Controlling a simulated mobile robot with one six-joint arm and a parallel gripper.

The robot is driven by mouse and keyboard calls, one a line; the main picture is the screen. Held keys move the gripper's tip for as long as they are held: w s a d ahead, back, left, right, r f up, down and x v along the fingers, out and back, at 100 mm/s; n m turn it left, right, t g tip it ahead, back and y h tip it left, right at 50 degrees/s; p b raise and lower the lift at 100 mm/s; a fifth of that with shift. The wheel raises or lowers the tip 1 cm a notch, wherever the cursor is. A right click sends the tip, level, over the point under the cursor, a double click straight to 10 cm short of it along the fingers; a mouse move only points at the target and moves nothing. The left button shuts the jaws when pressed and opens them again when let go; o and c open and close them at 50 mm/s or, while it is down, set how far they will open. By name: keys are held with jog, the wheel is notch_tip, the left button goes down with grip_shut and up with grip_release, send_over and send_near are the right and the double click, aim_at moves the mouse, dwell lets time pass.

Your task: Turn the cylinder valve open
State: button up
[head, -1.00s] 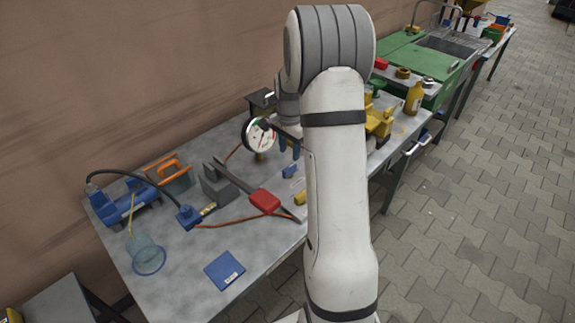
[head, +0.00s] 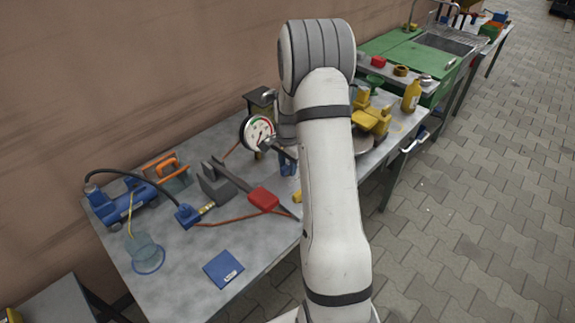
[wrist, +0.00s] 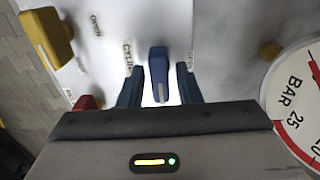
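A blue valve handle (wrist: 158,70) shows in the wrist view on a pale panel, beside lettering that reads "CYLI…", partly covered. My gripper (wrist: 160,88) has its two dark blue fingers on either side of this handle. The fingers are apart, with a narrow gap to the handle on each side, so it is open. In the head view my gripper (head: 288,166) is low over the panel, and my arm hides most of the panel. There I cannot separate the blue handle from the blue fingers.
A yellow handle (wrist: 47,38) marked "OPEN" and a red part (wrist: 86,102) lie left of my gripper. The pressure gauge (head: 258,132) stands close beside my gripper. A red-gripped tool (head: 263,198) lies left of my arm.

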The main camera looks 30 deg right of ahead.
grip_shut()
dwell(0.3)
jog(key=n+b, duration=0.2)
jog(key=n, duration=0.4)
jog(key=shift+n, duration=0.3)
jog(key=n+b, duration=0.1)
jog(key=n, duration=0.4)
jog(key=shift+d, duration=0.1)
jog(key=n+b, duration=0.1)
jog(key=n, duration=0.5)
jog(key=shift+n, duration=0.3)
jog(key=shift+o, duration=1)
grip_release()
